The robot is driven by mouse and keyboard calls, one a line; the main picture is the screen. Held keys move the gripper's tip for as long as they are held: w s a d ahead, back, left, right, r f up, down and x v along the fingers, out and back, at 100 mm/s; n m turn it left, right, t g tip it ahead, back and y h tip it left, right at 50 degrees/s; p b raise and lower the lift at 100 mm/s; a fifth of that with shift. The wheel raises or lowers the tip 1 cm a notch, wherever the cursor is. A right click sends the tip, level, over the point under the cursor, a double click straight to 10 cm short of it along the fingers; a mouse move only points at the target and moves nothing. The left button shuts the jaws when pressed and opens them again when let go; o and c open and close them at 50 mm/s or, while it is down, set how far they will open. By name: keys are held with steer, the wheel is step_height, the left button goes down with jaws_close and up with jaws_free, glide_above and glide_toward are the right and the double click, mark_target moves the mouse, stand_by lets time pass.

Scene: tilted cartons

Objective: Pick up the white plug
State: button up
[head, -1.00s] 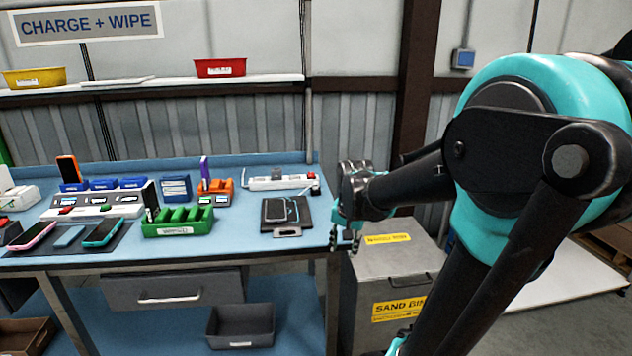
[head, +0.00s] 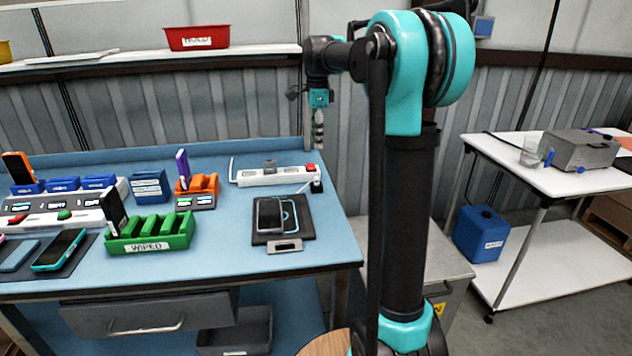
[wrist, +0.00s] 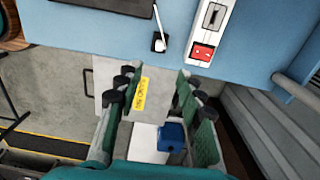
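A small white plug (wrist: 159,44) sits on a dark block beside the power strip's red-switch end, with a white cable running from it. In the head view the plug (head: 317,178) is small, near the right edge of the blue table. My gripper (head: 319,143) points down above the back right of the table, higher than the plug. In the wrist view my gripper (wrist: 154,98) has its fingers spread with nothing between them. The plug is beyond the fingertips in that view, apart from them.
The white power strip (head: 275,177) with a grey plug (head: 269,165) lies left of the plug. A black charging pad (head: 270,232) with a phone is in front. A green rack (head: 150,243) stands further left. A metal bin (head: 452,262) is right of the table.

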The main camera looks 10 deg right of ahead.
mark_target(317, 177)
step_height(317, 177, down, 13)
steer(key=shift+s+a+f, duration=0.1)
stand_by(0.5)
jaws_close()
